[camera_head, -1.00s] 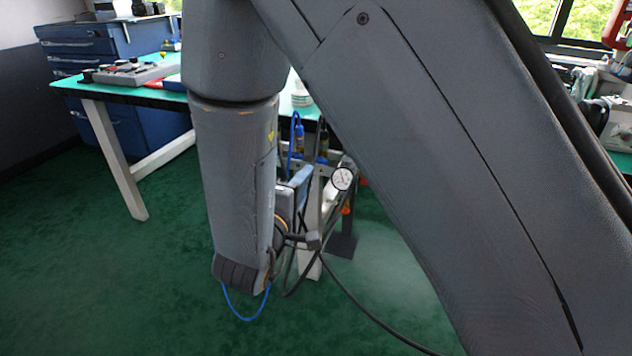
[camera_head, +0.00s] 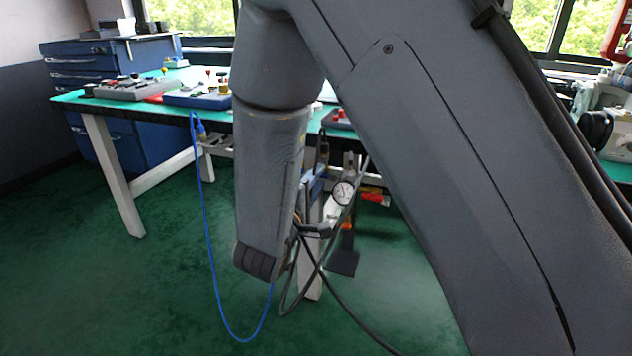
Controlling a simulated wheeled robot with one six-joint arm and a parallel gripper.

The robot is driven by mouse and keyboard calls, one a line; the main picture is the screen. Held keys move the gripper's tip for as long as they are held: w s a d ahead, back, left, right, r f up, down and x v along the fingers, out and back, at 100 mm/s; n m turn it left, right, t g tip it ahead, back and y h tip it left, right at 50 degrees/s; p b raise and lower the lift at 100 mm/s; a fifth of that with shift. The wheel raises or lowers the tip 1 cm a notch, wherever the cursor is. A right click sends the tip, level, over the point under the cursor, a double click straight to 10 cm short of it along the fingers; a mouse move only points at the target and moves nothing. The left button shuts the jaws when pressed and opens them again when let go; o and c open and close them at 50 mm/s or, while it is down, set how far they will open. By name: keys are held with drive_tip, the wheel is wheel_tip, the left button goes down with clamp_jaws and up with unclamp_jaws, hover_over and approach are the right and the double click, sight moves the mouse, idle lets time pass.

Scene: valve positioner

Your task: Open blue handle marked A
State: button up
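I cannot pick out a blue handle or a letter A. Beside my forearm a round white dial gauge (camera_head: 342,192) shows by the table's underside. A red-ended part (camera_head: 375,198) sits to its right, and an orange part shows below it. A narrow blue-grey part (camera_head: 314,186) shows between my forearm and the gauge; I cannot tell what it belongs to.
A green-topped table (camera_head: 72,98) with white legs spans the back, carrying a grey tool tray (camera_head: 128,88) and a blue box (camera_head: 198,99). A blue drawer cabinet (camera_head: 84,60) stands behind it. Black cables hang by my arm. The green floor at front left is clear apart from the hose.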

clamp_jaws()
drive_tip(key=shift+m+p, duration=0.3)
drive_tip(key=shift+p, duration=0.15)
drive_tip(key=m+p, duration=0.9)
drive_tip(key=m, duration=0.8)
drive_tip(key=shift+m, duration=0.3)
unclamp_jaws()
